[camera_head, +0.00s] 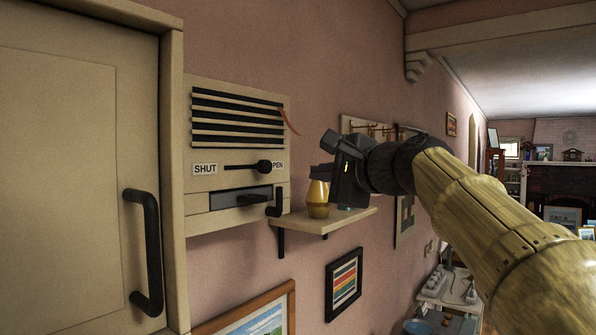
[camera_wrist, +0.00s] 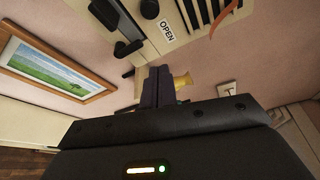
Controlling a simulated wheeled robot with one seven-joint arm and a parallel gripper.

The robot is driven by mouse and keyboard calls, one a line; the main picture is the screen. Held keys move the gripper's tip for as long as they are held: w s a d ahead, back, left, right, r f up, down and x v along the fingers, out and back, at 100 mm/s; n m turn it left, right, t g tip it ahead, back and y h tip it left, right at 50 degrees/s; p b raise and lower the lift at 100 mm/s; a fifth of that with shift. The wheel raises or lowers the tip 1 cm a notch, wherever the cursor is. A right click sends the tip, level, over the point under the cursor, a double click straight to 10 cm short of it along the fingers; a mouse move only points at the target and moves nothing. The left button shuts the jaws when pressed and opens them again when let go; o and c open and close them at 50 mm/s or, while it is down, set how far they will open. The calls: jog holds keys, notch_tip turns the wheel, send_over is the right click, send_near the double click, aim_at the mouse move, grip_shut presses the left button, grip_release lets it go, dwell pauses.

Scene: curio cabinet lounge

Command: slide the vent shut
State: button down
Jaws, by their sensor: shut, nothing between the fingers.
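The vent (camera_head: 237,118) is a cream wall panel with dark slats. Below the slats, a dark round knob (camera_head: 264,167) sits at the right end of its slot, beside the OPEN label (camera_head: 278,167) and partly covering it. The SHUT label (camera_head: 204,169) is at the slot's left end. In the wrist view the knob (camera_wrist: 150,9) shows at the top next to the OPEN label (camera_wrist: 167,31). My gripper (camera_head: 322,172) is right of the vent, apart from the knob. Its fingers (camera_wrist: 157,88) are together and empty.
An orange ribbon (camera_head: 289,121) sticks out from the slats. A lower drawer-like slot (camera_head: 240,198) has a dark lever (camera_head: 275,203). A shelf (camera_head: 325,221) with a yellow vase (camera_head: 318,198) is just below my gripper. A cabinet door (camera_head: 70,170) stands at left.

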aim_at(262, 167)
jog(key=p+x, duration=0.4)
jog(key=x, duration=0.5)
jog(key=shift+w+a, duration=0.1)
jog(key=shift+w, duration=0.25)
jog(key=s+a, duration=0.1)
jog(key=s+a+r+p, duration=0.1)
jog(key=s, duration=0.1)
jog(key=shift+a, duration=0.2)
jog(key=shift+s, duration=0.1)
